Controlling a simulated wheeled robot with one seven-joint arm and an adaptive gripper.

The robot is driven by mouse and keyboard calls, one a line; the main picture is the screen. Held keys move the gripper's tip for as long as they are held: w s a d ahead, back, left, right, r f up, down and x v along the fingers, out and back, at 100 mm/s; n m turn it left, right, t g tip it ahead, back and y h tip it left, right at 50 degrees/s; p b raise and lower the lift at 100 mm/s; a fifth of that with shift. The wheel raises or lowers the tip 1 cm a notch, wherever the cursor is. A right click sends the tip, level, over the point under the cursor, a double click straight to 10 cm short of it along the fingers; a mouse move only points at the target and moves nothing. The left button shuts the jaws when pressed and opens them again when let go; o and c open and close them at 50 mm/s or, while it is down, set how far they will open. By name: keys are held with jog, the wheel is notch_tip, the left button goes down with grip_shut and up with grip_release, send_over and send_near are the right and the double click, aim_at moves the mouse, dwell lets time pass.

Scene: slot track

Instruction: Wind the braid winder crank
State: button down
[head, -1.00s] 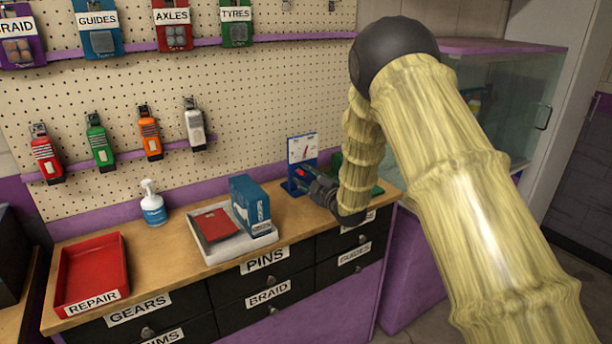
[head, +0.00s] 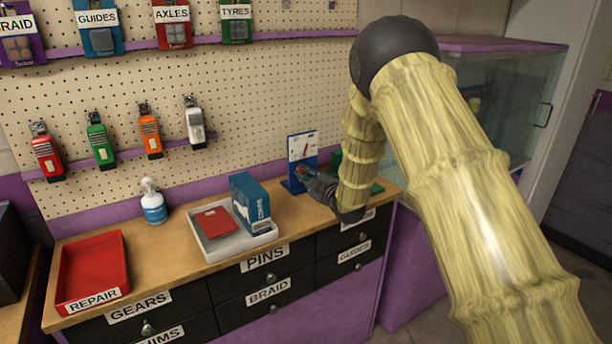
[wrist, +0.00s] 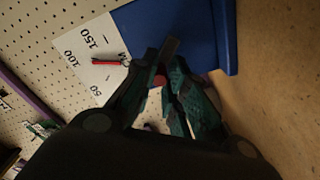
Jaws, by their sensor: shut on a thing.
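The braid winder (head: 302,148) stands upright at the back right of the bench, a blue stand with a white card. My gripper (head: 306,174) is at the front of the winder. In the wrist view, my gripper's fingers (wrist: 169,72) close around a small red piece (wrist: 160,81), which looks like the crank's knob. The fingers and my arm hide most of the crank.
A grey-white tray (head: 238,243) with a red item and a blue box (head: 250,203) stands left of the winder. A green object (head: 378,188) lies behind my arm. A glass case (head: 500,100) stands right.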

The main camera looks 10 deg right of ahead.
jog(key=shift+d+m, duration=0.1)
jog(key=shift+m, duration=0.3)
jog(key=m, duration=0.2)
jog(key=d+m+b, duration=0.1)
jog(key=m, duration=0.1)
jog(key=shift+w+r, duration=0.15)
jog(key=shift+r, duration=0.15)
jog(key=shift+w+d+m+b, duration=0.1)
jog(key=shift+d+m+b, duration=0.15)
jog(key=shift+m, duration=0.75)
jog(key=shift+w+d+m+b, duration=0.1)
jog(key=shift+d+m+b, duration=0.1)
jog(key=shift+m, duration=0.8)
jog(key=c, duration=1.4)
grip_release()
jog(key=shift+d, duration=0.1)
jog(key=shift+r, duration=0.1)
jog(key=shift+s, duration=0.15)
